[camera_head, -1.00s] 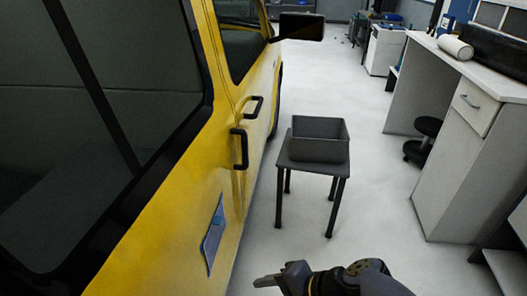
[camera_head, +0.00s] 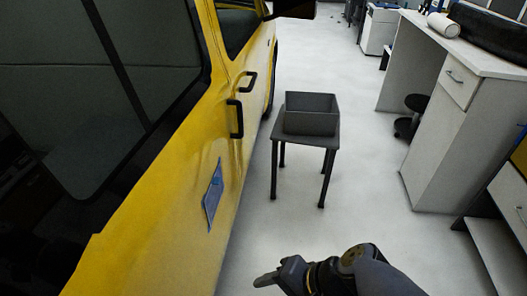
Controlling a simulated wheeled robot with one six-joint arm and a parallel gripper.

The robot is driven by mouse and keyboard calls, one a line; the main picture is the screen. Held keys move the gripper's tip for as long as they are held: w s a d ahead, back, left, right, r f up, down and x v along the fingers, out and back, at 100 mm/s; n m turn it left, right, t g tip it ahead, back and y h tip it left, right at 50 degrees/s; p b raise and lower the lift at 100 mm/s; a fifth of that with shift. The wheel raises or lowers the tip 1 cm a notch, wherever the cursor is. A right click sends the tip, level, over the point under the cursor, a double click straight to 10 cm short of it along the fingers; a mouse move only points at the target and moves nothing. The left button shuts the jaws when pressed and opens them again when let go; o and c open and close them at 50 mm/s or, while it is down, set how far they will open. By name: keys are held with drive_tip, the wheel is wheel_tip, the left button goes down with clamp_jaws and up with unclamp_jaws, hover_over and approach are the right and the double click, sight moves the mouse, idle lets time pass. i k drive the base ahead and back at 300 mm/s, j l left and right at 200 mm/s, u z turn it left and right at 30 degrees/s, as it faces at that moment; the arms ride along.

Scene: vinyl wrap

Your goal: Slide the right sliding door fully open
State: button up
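The yellow van's right sliding door (camera_head: 165,215) fills the left side of the view, with a large dark window and a blue sticker (camera_head: 213,195) low on its panel. Its black upright handle (camera_head: 236,119) is near the front edge of the panel. A second black handle (camera_head: 249,81) sits just beyond, on the front door. The sliding door looks closed, flush with the body. My gripper (camera_head: 264,281) is at the bottom middle, pointing left toward the van, apart from the door and below the handle. It is seen side-on, so its opening is unclear.
A grey open bin (camera_head: 311,122) stands on a small dark table (camera_head: 333,143) beside the van ahead. A white workbench (camera_head: 430,130) with a stool (camera_head: 409,118) is at the right.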

sight(144, 232)
drive_tip(key=u, duration=1.2)
